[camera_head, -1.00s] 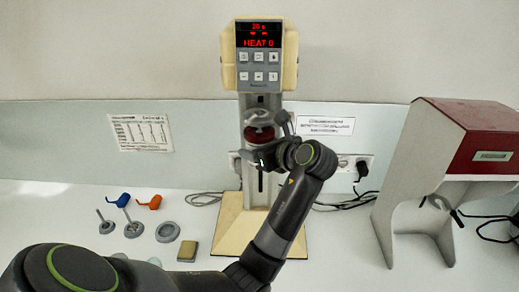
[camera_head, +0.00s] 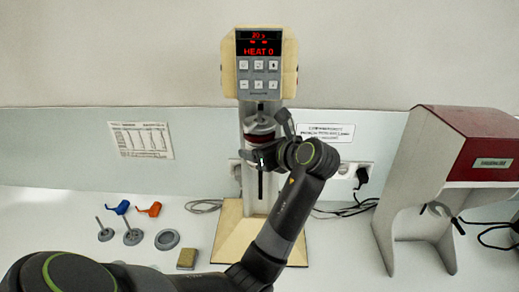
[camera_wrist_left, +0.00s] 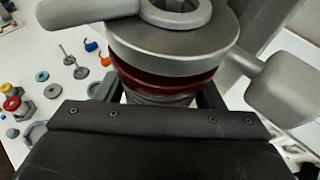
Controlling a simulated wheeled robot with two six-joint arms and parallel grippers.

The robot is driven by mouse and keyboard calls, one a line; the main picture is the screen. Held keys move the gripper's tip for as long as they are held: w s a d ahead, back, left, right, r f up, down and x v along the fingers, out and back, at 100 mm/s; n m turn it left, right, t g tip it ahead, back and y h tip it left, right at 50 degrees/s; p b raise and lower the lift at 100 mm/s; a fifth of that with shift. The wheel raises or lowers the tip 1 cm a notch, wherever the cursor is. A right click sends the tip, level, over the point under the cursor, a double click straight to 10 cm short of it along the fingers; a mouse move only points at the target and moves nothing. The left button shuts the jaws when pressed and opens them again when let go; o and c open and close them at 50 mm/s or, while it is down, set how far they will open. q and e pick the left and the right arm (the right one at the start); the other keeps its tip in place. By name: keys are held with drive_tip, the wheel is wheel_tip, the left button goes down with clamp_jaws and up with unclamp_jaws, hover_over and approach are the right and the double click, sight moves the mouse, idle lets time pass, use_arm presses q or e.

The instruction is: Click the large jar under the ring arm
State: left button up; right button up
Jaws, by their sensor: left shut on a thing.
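The large jar, with a dark red band (camera_wrist_left: 165,82) and a pale threaded part below it, stands upright directly under the grey ring arm parts (camera_head: 260,121) at the mill's column. In the left wrist view a wide grey disc (camera_wrist_left: 170,50) sits right on top of the red band, with a grey ring (camera_wrist_left: 178,12) above. I cannot tell whether the jar is locked. My left gripper (camera_head: 262,156) is shut on the jar from the front and hides much of it. My right gripper is not in view.
The mill's panel (camera_head: 259,62) reads HEAT 0. A red-topped grey stand (camera_head: 482,160) is at right. Small parts, including a blue handle (camera_head: 118,207), an orange handle (camera_head: 149,209), a grey ring (camera_head: 167,239) and a tan block (camera_head: 187,258), lie at left. Cables run along the wall.

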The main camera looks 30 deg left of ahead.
use_arm(q)
drive_tip(key=shift+r, duration=0.3)
idle(0.5)
drive_tip(key=o, duration=1.2)
drive_tip(key=shift+o, duration=0.4)
drive_tip(key=shift+f, duration=0.1)
drive_tip(key=shift+o, duration=1)
drive_tip(key=shift+s, duration=0.15)
